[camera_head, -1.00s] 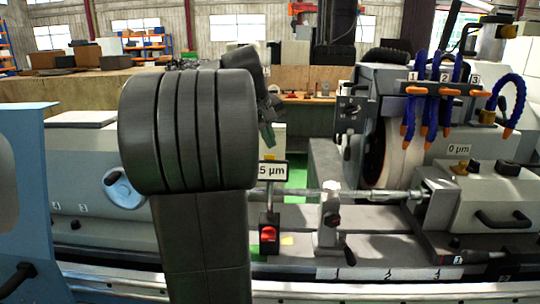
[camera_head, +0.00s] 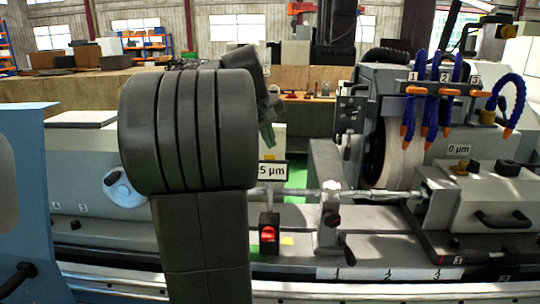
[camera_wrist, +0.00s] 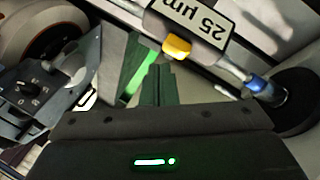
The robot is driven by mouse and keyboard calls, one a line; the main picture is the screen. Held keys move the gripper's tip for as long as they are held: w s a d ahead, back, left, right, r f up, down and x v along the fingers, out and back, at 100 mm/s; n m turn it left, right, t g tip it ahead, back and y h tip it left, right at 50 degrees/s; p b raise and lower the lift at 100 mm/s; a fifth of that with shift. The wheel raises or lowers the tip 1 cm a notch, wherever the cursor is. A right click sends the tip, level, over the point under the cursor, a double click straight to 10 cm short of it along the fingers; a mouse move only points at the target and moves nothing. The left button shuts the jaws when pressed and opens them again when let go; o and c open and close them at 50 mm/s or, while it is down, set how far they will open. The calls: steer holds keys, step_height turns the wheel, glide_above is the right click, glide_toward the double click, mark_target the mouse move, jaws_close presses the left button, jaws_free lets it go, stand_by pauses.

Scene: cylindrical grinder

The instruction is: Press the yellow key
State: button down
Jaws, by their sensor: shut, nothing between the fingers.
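The yellow key (camera_wrist: 177,47) shows in the wrist view, at the lower edge of a white "25 µm" display (camera_wrist: 192,22). My gripper (camera_wrist: 158,72) is shut and empty. Its fingertips lie just below and left of the yellow key in that picture, with a small gap between them. I cannot tell the depth between them. In the head view my gripper (camera_head: 267,135) points down above the same display (camera_head: 272,171), whose left part is hidden by my arm.
A blue-tipped part (camera_wrist: 259,84) sits right of the display in the wrist view. A dial panel (camera_wrist: 40,90) and a round wheel (camera_wrist: 40,35) are at left. In the head view, a red switch (camera_head: 268,234), the grinding wheel (camera_head: 400,165) and blue hoses (camera_head: 432,95) surround the machine bed.

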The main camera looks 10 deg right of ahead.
steer(key=shift+s+f, duration=0.2)
steer(key=shift+f, duration=0.2)
steer(key=shift+s+a+f+b, duration=0.1)
steer(key=shift+s+f+b, duration=0.05)
steer(key=shift+f+b, duration=0.25)
stand_by(0.7)
steer(key=shift+r, duration=0.1)
steer(key=shift+w+r+p, duration=0.35)
steer(key=shift+r+p, duration=0.4)
steer(key=shift+p, duration=0.35)
steer(key=r+p, duration=0.1)
steer(key=p, duration=0.1)
steer(key=w+r+p, duration=0.1)
steer(key=r, duration=0.1)
steer(key=r+p, duration=0.1)
steer(key=p, duration=0.1)
steer(key=shift+w+d+r+p, duration=0.3)
steer(key=shift+w+d, duration=0.05)
steer(key=shift+w, duration=0.05)
steer(key=shift+f, duration=0.15)
